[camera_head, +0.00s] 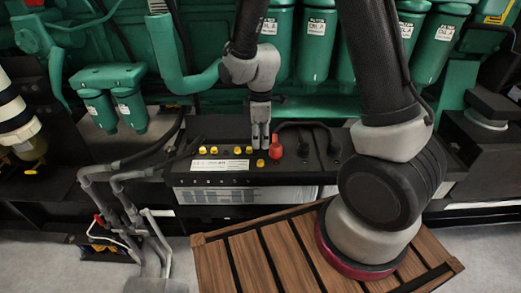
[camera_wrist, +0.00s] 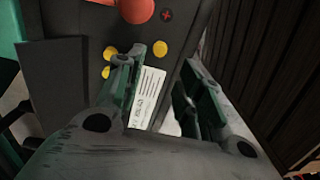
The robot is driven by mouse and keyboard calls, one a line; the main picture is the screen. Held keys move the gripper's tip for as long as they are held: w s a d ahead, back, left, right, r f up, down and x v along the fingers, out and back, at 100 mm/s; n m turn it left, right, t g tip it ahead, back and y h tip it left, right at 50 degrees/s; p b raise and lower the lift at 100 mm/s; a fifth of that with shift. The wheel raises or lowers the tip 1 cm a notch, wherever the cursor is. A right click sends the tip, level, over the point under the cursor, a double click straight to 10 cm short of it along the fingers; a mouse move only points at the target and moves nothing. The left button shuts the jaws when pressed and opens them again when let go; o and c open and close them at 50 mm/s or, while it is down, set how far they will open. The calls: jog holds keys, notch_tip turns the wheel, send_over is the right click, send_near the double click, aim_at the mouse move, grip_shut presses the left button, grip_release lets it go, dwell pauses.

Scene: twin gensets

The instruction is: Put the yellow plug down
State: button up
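Several yellow plugs or caps sit on the black panel (camera_head: 170,168). One yellow plug (camera_head: 260,163) stands apart from the row, close to the panel's front edge and left of the red knob (camera_head: 276,151). It also shows in the wrist view (camera_wrist: 160,48), beyond my fingertips. My gripper (camera_head: 260,143) points down just above and behind this plug. In the wrist view my gripper (camera_wrist: 163,68) has its two fingers apart, with no object held between them. Whether a finger touches the plug is hard to tell.
Other yellow caps (camera_head: 243,150) stand in a row near a white label (camera_head: 219,165). Black handles or hoses (camera_head: 305,128) rise right of the red knob. Green filters (camera_head: 317,45) and pipes line the back. A slatted wooden platform (camera_head: 240,262) lies in front.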

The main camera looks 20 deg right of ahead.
jog(key=s+d+r+m+t, duration=0.1)
jog(key=s+d+r+m, duration=0.2)
jog(key=r, duration=0.6)
jog(key=s+d+r+m+t, duration=0.1)
jog(key=s+d+r+m, duration=0.15)
jog(key=d+r, duration=0.4)
jog(key=s+d+r+m+t, duration=0.2)
jog(key=s+d+r+m, duration=0.3)
jog(key=s+r+m, duration=0.4)
jog(key=s+r, duration=0.2)
jog(key=s, duration=0.2)
jog(key=shift+s+d, duration=0.2)
jog(key=shift+s, duration=0.1)
